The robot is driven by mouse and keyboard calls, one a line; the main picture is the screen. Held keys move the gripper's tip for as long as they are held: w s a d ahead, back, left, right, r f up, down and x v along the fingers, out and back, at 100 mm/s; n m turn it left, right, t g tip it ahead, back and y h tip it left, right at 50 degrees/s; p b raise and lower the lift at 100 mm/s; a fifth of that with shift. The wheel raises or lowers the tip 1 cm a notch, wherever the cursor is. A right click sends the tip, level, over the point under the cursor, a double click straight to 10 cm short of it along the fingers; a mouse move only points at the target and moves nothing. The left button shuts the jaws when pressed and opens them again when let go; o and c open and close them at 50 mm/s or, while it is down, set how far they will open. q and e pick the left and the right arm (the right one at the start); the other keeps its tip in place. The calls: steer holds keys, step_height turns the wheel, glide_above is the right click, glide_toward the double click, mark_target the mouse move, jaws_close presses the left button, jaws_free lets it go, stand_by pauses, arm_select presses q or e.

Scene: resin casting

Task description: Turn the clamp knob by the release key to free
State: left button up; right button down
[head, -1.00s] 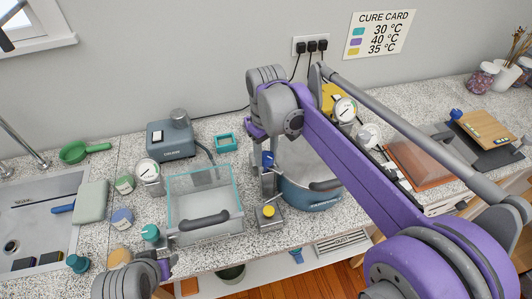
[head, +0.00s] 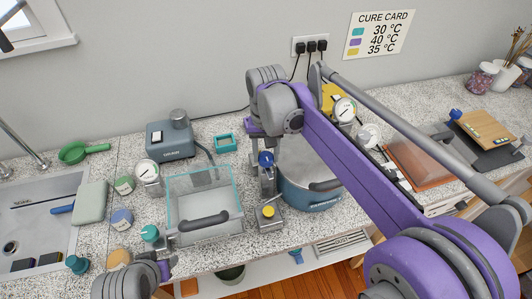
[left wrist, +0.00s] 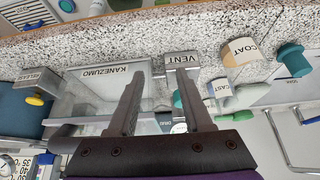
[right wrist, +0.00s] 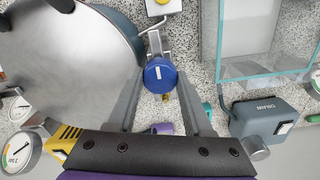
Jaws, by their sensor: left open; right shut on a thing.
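A blue clamp knob (head: 266,159) with a white mark stands at the left side of a round grey-lidded blue pot (head: 311,204). My right gripper (head: 264,174) is shut on the knob. In the right wrist view the knob (right wrist: 159,75) shows between the fingers (right wrist: 158,88), its white mark running nearly up and down.
A clear glass box with a dark handle (head: 206,221) stands left of the knob. A brown-topped case (head: 425,160) is right.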

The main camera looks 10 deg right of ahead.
mark_target(266, 156)
stand_by(0.5)
steer(key=shift+c, duration=1.5)
jaws_free()
step_height(266, 156, up, 11)
steer(key=shift+p, duration=0.4)
steer(key=shift+f, duration=0.15)
